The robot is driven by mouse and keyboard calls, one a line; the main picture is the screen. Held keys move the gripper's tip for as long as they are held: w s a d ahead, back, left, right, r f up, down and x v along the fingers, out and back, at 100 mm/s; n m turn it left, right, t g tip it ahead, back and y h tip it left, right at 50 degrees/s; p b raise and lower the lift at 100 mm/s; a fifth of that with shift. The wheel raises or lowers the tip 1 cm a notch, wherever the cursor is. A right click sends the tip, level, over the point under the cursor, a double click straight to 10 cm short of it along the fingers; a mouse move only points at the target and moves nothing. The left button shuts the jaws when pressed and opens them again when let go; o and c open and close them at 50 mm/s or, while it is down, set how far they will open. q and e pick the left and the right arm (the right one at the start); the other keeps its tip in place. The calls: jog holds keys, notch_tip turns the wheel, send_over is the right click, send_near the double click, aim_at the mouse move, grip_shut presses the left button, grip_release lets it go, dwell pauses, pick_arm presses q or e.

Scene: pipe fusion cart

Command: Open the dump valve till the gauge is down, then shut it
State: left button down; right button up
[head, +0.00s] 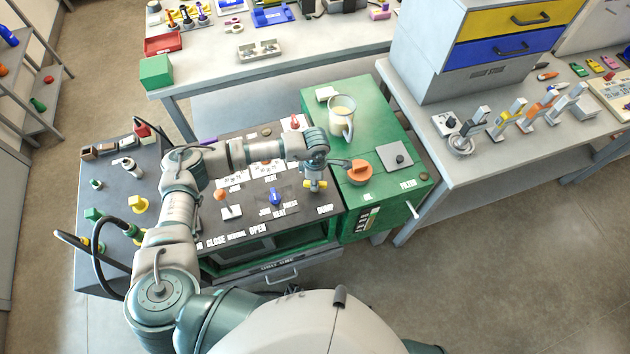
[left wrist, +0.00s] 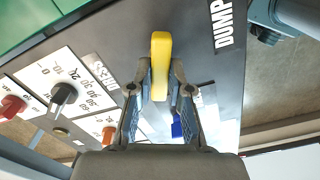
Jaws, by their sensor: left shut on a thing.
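The dump valve's yellow handle (left wrist: 160,65) is upright between my left gripper's fingers in the left wrist view, beside the printed word DUMP (left wrist: 228,22). My left gripper (left wrist: 160,92) is shut on this handle. In the head view, my left gripper (head: 316,178) is over the right end of the dark cart panel, just above its DUMP label (head: 325,209). The yellow handle (head: 317,186) shows only partly below it. I cannot make out a pressure gauge or its needle; my forearm covers part of the panel. My right gripper is not in view.
A blue knob (head: 275,197) and an orange-topped lever (head: 222,197) stand on the panel left of the valve. A green cabinet top right of it holds a jug (head: 341,117) and an orange cap (head: 359,171). White dial plates (left wrist: 62,82) show left of the fingers.

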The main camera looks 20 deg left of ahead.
pick_arm(q)
jog(key=n, duration=0.2)
jog(key=shift+w+n, duration=0.1)
jog(key=shift+n, duration=1.2)
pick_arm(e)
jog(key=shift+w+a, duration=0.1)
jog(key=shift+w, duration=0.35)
pick_arm(q)
jog(key=shift+r, duration=0.1)
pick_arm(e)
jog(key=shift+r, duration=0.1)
pick_arm(q)
jog(key=c, duration=1.1)
grip_release()
notch_tip(320, 180, up, 12)
jog(key=shift+w+f, duration=0.1)
jog(key=shift+f, duration=0.05)
